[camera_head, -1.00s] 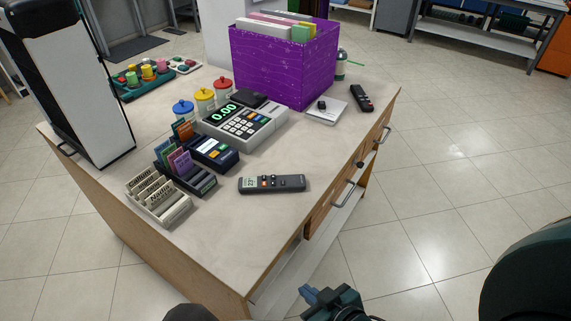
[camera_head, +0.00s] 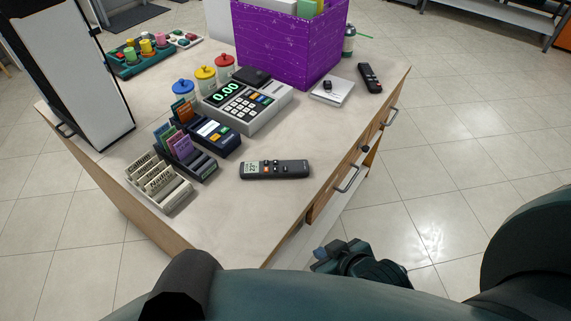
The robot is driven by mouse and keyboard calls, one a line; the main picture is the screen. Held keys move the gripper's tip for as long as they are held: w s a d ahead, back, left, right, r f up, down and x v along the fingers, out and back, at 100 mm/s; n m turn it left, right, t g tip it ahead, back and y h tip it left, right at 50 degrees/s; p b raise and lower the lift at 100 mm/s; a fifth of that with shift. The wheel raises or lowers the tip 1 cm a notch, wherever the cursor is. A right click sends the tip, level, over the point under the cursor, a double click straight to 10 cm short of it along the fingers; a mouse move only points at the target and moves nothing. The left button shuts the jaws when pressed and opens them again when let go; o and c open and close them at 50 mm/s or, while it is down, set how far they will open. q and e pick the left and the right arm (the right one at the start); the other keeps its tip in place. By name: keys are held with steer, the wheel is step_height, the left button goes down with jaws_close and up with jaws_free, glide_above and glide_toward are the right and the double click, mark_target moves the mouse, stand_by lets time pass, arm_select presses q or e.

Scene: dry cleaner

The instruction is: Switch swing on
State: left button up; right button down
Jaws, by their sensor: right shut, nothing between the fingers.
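A dark grey remote control (camera_head: 275,169) lies flat on the counter, with a small lit display at its left end and several buttons, some orange. A second dark remote (camera_head: 370,78) lies near the counter's far right edge. I cannot read a swing label on either. My right gripper (camera_head: 320,256) is beside the counter's front right edge, below and to the right of the nearer remote and apart from it. It is shut and empty. My left gripper is not in view.
The counter (camera_head: 235,205) also holds a cash register (camera_head: 248,107), a card terminal (camera_head: 212,138), card racks (camera_head: 158,186), a purple box (camera_head: 288,45) and a white pad (camera_head: 332,92). Drawer handles (camera_head: 348,180) stick out on the right side. Counter space around the nearer remote is clear.

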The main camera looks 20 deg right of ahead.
step_height(320, 180, up, 6)
steer(key=a+r+n+g+p, duration=0.1)
steer(key=n+g+p, duration=0.1)
steer(key=n+g, duration=0.1)
steer(key=w+a+n+y, duration=0.5)
steer(key=w+a+n, duration=0.4)
steer(key=w, duration=0.1)
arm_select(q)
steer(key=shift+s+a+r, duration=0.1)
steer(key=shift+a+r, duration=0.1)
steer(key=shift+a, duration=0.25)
arm_select(e)
steer(key=w+d+r+n, duration=0.2)
steer(key=w+d, duration=0.3)
steer(key=w, duration=0.2)
steer(key=w+d+r+n+t, duration=0.1)
steer(key=w+d+r+n, duration=0.1)
steer(key=w+d, duration=0.3)
steer(key=w, duration=0.3)
steer(key=shift+w+d, duration=0.3)
steer(key=shift+d, duration=0.05)
